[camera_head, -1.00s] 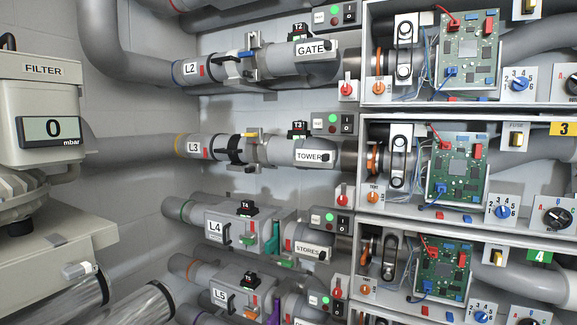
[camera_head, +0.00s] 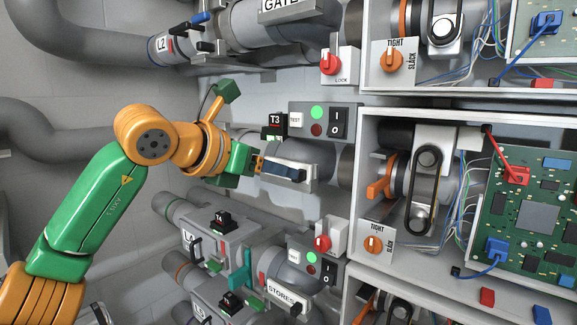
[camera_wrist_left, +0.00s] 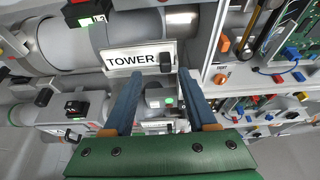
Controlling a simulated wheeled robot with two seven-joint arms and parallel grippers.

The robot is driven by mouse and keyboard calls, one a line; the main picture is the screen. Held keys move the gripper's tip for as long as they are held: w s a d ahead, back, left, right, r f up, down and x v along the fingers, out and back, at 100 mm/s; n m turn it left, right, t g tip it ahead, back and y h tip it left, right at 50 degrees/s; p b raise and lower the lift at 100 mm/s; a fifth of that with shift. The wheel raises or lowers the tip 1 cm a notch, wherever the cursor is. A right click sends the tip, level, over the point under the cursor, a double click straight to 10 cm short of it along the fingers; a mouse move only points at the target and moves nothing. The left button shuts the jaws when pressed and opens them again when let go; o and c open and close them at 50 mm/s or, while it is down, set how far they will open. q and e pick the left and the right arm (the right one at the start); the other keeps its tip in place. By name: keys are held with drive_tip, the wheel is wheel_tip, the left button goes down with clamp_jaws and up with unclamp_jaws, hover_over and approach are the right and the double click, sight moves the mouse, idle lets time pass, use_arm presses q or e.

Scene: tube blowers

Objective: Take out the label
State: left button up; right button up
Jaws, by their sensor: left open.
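The white TOWER label (camera_wrist_left: 130,58) sits in its holder on the grey T3 pipe in the left wrist view, with a black knob (camera_wrist_left: 166,62) at its right end. In the head view my arm and fingers largely cover the label, and its text cannot be read there. My left gripper (camera_head: 300,174) is in front of the label in the head view. In the left wrist view its two blue fingers (camera_wrist_left: 160,78) are apart, with their tips near the label's lower edge and nothing between them. Whether they touch it I cannot tell. My right gripper is not in view.
A switch box (camera_head: 325,122) with a green light stands just above the label's pipe. A red LOCK knob (camera_head: 331,64) is higher up. The STORES label (camera_head: 285,295) and its pipe lie below. An open cabinet with a circuit board (camera_head: 535,205) is at the right.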

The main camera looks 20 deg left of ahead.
use_arm(q)
drive_tip(key=x, duration=0.2)
drive_tip(key=p+x, duration=0.1)
drive_tip(key=x, duration=0.2)
drive_tip(key=shift+s+d, duration=0.15)
drive_tip(key=shift+d, duration=0.25)
drive_tip(key=shift+s+a+r, duration=0.15)
drive_tip(key=shift+s+a, duration=0.1)
drive_tip(key=shift+s, duration=0.05)
drive_tip(key=c, duration=0.8)
clamp_jaws()
drive_tip(key=shift+w+d, duration=0.1)
drive_tip(key=shift+d, duration=0.05)
